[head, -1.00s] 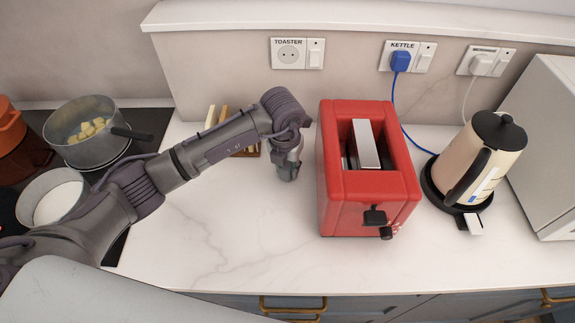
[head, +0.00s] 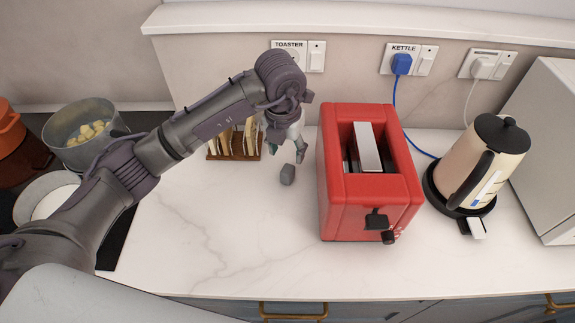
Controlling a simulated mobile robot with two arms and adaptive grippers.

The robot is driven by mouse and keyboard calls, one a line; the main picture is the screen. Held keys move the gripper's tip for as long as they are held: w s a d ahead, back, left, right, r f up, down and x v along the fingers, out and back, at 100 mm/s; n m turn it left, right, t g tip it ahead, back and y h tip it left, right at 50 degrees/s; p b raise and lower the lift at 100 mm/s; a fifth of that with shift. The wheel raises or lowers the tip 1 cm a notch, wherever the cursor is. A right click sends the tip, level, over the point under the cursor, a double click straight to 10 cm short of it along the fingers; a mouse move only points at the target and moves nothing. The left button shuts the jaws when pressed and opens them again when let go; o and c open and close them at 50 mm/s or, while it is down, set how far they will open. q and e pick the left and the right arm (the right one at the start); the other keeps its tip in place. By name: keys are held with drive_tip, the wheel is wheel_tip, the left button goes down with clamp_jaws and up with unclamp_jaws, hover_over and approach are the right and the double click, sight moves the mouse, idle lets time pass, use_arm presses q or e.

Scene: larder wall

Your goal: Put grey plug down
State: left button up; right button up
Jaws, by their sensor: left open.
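The grey plug (head: 287,174) lies on the white worktop, left of the red toaster (head: 370,200). My left gripper (head: 285,152) is open just above and behind the plug, apart from it, with its fingers pointing down. My arm partly hides the gripper's upper part. The toaster socket (head: 290,54) on the wall is empty where its lower part shows; my wrist covers part of it. My right gripper is not in the view.
A toast rack (head: 222,150) with bread stands behind my left arm. A kettle (head: 482,165) stands right of the toaster, its blue plug (head: 401,63) in the kettle socket. A pot (head: 85,135) of potatoes is at left. The front worktop is clear.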

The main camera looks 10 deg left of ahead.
sight(286, 173)
use_arm(q)
drive_tip(key=r, duration=0.3)
drive_tip(key=r+b, duration=0.1)
drive_tip(key=shift+s+r, duration=0.25)
drive_tip(key=shift+r, duration=0.05)
